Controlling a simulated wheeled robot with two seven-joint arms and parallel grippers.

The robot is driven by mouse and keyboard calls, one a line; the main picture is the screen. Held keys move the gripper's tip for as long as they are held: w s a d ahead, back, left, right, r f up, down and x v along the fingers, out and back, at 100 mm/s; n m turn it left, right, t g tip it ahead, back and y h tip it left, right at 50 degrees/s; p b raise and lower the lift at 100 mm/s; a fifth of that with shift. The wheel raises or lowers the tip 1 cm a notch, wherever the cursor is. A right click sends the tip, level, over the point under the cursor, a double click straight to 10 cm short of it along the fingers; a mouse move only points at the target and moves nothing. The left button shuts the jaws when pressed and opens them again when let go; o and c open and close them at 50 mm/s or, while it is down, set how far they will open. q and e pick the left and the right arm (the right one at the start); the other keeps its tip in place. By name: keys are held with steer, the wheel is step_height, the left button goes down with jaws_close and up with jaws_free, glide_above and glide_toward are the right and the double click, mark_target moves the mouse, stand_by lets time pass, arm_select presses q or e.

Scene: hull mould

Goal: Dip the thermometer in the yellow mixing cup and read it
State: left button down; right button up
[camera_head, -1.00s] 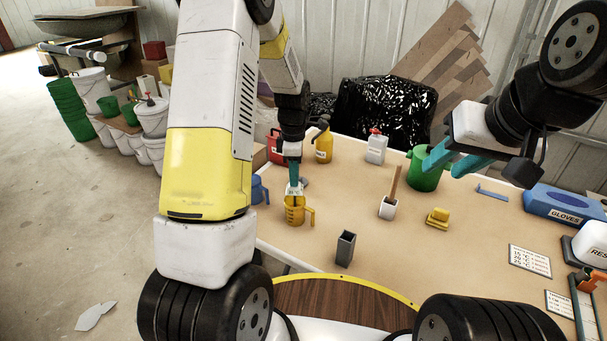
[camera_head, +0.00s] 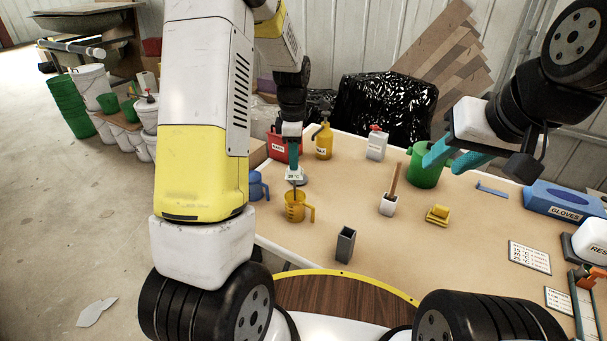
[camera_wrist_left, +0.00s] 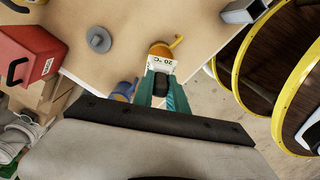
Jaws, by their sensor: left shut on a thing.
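The yellow mixing cup (camera_head: 297,211) stands on the table with its handle to the right; part of it shows in the left wrist view (camera_wrist_left: 161,50). My left gripper (camera_head: 293,165) is shut on the thermometer (camera_head: 295,177), above the cup. The thermometer is upright, and its thin probe reaches down to the cup's mouth; how deep the tip sits is hidden. Its white display (camera_wrist_left: 161,66) seems to read 20 °C in the left wrist view.
A blue cup (camera_head: 256,188) stands close left of the yellow cup. Bottles line the back. Bare tabletop lies between them.

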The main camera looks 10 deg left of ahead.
arm_select(q)
steer(key=shift+r, duration=2.6)
steer(key=shift+r, duration=1.4)
